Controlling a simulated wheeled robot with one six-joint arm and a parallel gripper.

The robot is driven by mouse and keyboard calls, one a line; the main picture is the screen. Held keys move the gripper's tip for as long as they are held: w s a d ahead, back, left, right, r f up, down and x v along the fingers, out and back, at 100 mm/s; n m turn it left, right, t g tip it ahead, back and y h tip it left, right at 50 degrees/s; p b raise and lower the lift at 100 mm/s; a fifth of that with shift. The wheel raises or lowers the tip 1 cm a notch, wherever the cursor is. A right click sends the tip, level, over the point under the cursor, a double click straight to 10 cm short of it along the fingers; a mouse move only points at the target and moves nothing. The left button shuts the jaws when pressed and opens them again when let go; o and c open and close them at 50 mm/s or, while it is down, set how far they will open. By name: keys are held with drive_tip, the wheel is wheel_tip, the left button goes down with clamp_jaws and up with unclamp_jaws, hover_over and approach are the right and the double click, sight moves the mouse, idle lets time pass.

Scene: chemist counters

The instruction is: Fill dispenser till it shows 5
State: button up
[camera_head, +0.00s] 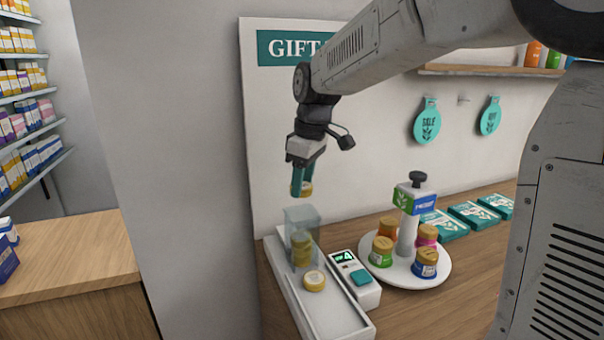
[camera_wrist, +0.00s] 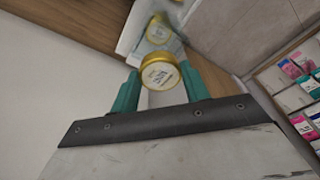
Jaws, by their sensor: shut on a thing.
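My gripper (camera_head: 301,180) is shut on a round gold tin (camera_head: 305,190), held in the air above the dispenser. The held tin also shows in the wrist view (camera_wrist: 161,72), with its pale lid between the teal fingers. The dispenser (camera_head: 303,222) is a clear upright tube on a white tray, with several gold tins (camera_head: 301,249) stacked inside.
A white round stand (camera_head: 404,270) with several coloured jars is close right of the display unit. Teal flat boxes (camera_head: 474,215) lie farther back on the wooden counter. The wall with a GIFT sign (camera_head: 290,47) rises behind the dispenser.

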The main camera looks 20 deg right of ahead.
drive_tip(key=shift+f, duration=1.95)
drive_tip(key=shift+s, duration=0.15)
drive_tip(key=o, duration=1)
drive_tip(key=shift+o, duration=0.2)
drive_tip(key=r, duration=0.7)
drive_tip(key=shift+s+d+r, duration=0.35)
drive_tip(key=shift+s+d, duration=0.05)
